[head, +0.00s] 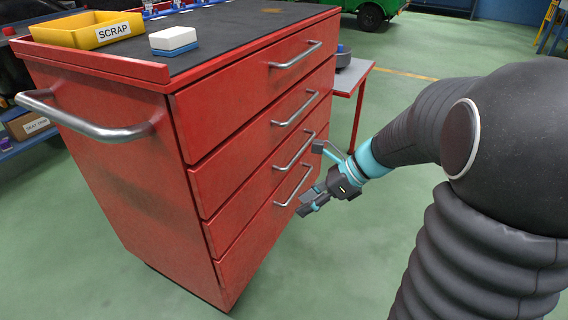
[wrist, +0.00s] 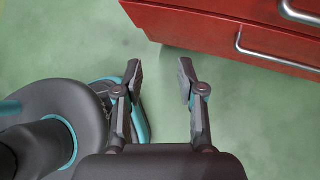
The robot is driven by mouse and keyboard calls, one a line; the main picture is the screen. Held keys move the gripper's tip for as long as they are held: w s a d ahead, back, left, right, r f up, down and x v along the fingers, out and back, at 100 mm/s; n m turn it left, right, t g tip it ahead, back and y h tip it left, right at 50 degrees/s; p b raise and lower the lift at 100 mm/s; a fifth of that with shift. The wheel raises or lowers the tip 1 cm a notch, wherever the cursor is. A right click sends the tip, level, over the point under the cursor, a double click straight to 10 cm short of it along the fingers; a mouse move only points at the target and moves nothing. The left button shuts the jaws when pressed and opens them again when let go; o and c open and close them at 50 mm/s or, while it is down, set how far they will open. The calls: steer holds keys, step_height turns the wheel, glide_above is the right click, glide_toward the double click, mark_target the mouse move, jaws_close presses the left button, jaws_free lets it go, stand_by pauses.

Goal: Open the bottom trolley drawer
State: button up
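The red trolley (head: 115,190) has several stacked drawers with silver bar handles. The bottom drawer (head: 238,262) looks shut, with its handle (head: 291,192) near my gripper in the head view. In the wrist view the bottom drawer (wrist: 210,38) is at the upper right, and its handle (wrist: 275,61) lies right of the fingers. My gripper (head: 309,201) is low beside the drawer fronts. In the wrist view, my gripper (wrist: 160,70) is open, its two fingers apart with only green floor between them. It is not around the handle.
A yellow SCRAP bin (head: 85,31) and a white-and-blue block (head: 173,40) sit on the trolley top. A side push bar (head: 95,128) sticks out at left. A small red-legged table (head: 352,78) stands behind. The green floor before the drawers is clear.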

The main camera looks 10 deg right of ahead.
steer(key=w+d+f+m+t+y+b, duration=0.25)
steer(key=w+d+f+m, duration=0.35)
steer(key=w+f+m, duration=0.35)
steer(key=m+t+y, duration=0.2)
steer(key=m+t, duration=0.3)
steer(key=m, duration=0.6)
glide_toward(297, 187)
steer(key=shift+h, duration=0.25)
steer(key=b+x, duration=0.2)
steer(key=x, duration=0.8)
steer(key=shift+s+a+f, duration=0.1)
steer(key=shift+a+f, duration=0.05)
steer(key=shift+f, duration=0.05)
jaws_close()
